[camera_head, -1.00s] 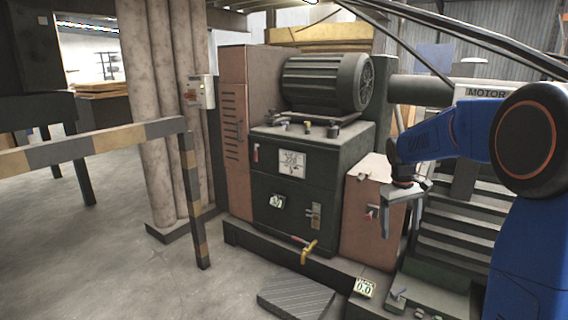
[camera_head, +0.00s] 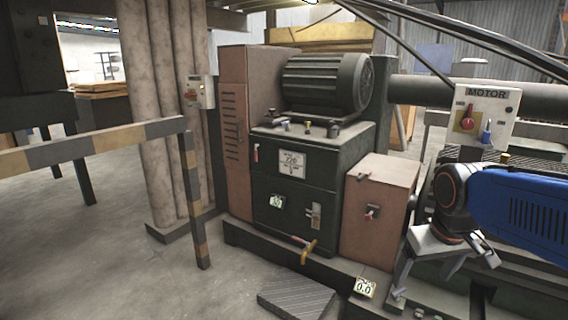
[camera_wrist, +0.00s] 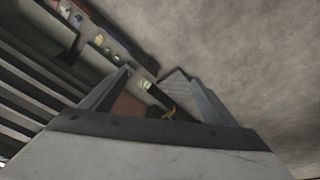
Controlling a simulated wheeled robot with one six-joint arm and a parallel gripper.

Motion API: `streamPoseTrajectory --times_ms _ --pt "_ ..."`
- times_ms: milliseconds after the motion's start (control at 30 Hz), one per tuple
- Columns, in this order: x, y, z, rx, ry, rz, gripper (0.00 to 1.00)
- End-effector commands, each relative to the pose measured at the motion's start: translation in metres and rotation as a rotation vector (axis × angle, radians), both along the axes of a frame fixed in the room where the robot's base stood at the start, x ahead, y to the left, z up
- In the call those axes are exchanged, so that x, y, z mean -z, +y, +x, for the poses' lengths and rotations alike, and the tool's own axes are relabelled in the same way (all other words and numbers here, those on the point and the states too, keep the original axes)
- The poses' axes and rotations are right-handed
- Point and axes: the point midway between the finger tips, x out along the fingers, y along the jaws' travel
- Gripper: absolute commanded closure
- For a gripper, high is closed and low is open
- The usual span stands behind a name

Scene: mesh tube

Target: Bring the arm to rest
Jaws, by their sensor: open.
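My blue arm (camera_head: 525,205) reaches in from the right edge of the head view, with its wrist bent downward. My gripper (camera_head: 422,284) points down in front of the machine's right side, near the salmon box (camera_head: 380,210). In the wrist view my gripper (camera_wrist: 161,77) has its two fingers spread wide, with nothing held between them. The head view cannot show whether the fingers touch anything.
The dark machine (camera_head: 285,190) carries a large motor (camera_head: 327,83). A MOTOR switch panel (camera_head: 482,115) stands behind my arm. A ribbed plate (camera_head: 297,294) lies on the floor before the machine. A striped barrier (camera_head: 90,146) stands left. Open floor lies between barrier and machine.

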Motion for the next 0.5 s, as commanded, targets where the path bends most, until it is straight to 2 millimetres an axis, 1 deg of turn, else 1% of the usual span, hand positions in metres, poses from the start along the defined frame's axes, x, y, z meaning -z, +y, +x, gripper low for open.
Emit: streamPoseTrajectory --times_ms 33,100,300,400,500 --pt "0.002 0.002 -0.014 0.005 -0.017 0.006 0.19" --pt "0.007 0.005 -0.032 0.014 -0.038 0.015 0.19" --pt "0.024 0.013 -0.076 0.041 -0.094 0.044 0.19" --pt "0.032 0.015 -0.091 0.051 -0.114 0.055 0.19" --pt "0.038 0.017 -0.101 0.058 -0.128 0.062 0.19"
